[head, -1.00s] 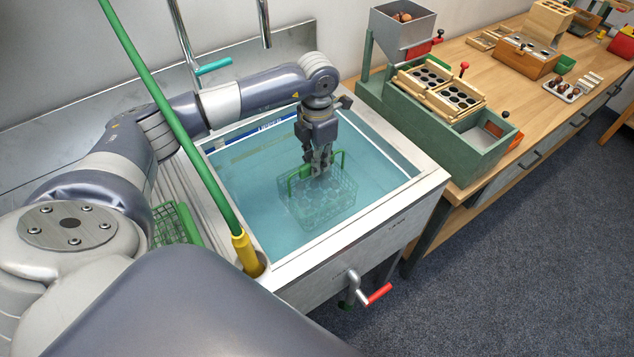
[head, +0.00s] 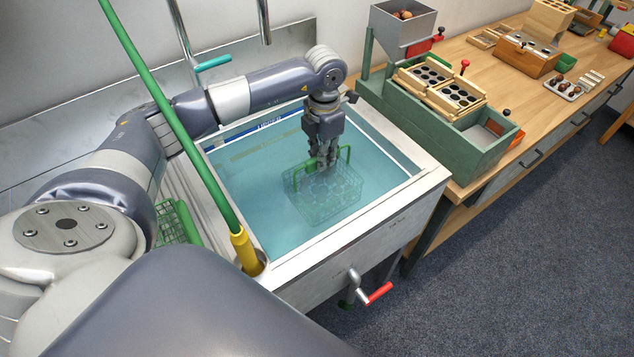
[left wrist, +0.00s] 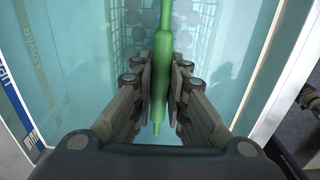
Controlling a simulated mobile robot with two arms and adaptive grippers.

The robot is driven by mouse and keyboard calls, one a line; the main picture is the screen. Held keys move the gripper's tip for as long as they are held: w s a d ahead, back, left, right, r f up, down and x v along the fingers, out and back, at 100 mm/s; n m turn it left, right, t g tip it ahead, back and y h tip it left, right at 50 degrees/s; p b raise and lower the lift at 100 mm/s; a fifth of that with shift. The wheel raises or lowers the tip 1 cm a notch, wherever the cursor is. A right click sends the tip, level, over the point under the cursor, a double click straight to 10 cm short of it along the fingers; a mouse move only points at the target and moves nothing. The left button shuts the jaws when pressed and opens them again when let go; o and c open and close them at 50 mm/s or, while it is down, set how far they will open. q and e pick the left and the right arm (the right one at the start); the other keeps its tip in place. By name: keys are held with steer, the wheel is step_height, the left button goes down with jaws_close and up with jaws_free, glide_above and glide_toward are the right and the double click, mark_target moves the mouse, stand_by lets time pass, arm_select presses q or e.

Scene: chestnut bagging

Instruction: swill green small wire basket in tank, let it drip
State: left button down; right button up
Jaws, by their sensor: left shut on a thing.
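The green small wire basket (head: 323,190) is in the water of the tank (head: 250,180), its mesh body under the surface with several round pale shapes faintly visible inside. Its green handle (left wrist: 164,75) stands above the mesh. My left gripper (head: 326,168) is shut on this handle from above, and the left wrist view shows the fingers (left wrist: 161,90) pressed on both sides of it. The fingertips are close to the water surface. My right gripper is not in view.
The tank's metal rim (head: 400,205) surrounds the water. Another green basket (head: 178,222) sits left of the tank, partly behind my arm. A green pole with a yellow end (head: 247,250) stands at the front left corner. A green hopper machine (head: 440,120) stands on the bench to the right.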

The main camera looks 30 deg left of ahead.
arm_select(q)
steer(key=shift+s+a+r, duration=0.1)
steer(key=shift+s+a, duration=0.25)
steer(key=shift+s, duration=0.45)
steer(key=shift+w+r+p, duration=0.1)
steer(key=shift+r+p, duration=0.8)
steer(key=shift+r, duration=0.15)
step_height(320, 180, up, 14)
steer(key=p, duration=0.8)
stand_by(4.7)
